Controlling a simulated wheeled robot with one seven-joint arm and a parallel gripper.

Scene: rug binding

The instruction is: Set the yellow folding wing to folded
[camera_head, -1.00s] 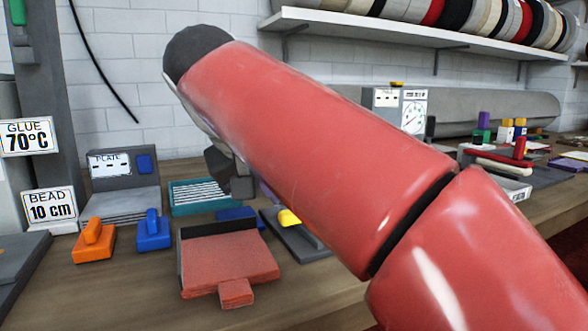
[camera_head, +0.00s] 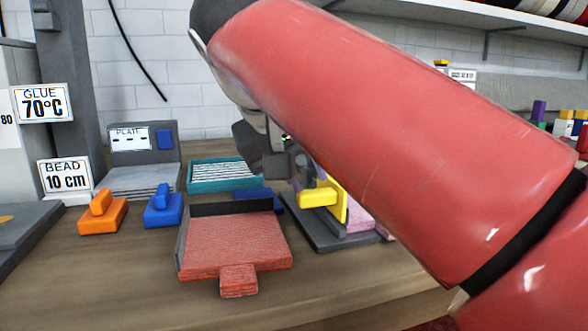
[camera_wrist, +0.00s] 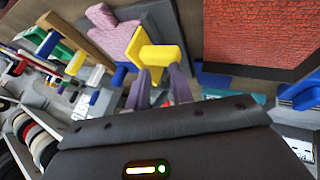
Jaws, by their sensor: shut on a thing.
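The yellow folding wing (camera_head: 341,203) stands at a steep angle on a dark grey base (camera_head: 325,240), right of the red textured block, with its rounded yellow tab toward the left. In the wrist view the yellow wing (camera_wrist: 158,54) lies at the fingertips. My gripper (camera_wrist: 163,74) is shut on the wing, with its purple-grey fingers on either side of it. In the head view my arm hides part of the gripper and of the base's right side. A pink piece (camera_head: 361,221) lies on the base beside the wing.
A red textured block (camera_head: 232,240) with a front tab stands left of the base. Blue (camera_head: 163,208) and orange (camera_head: 102,214) handled blocks and a teal tray (camera_head: 224,175) are further left and behind. The front of the bench is clear.

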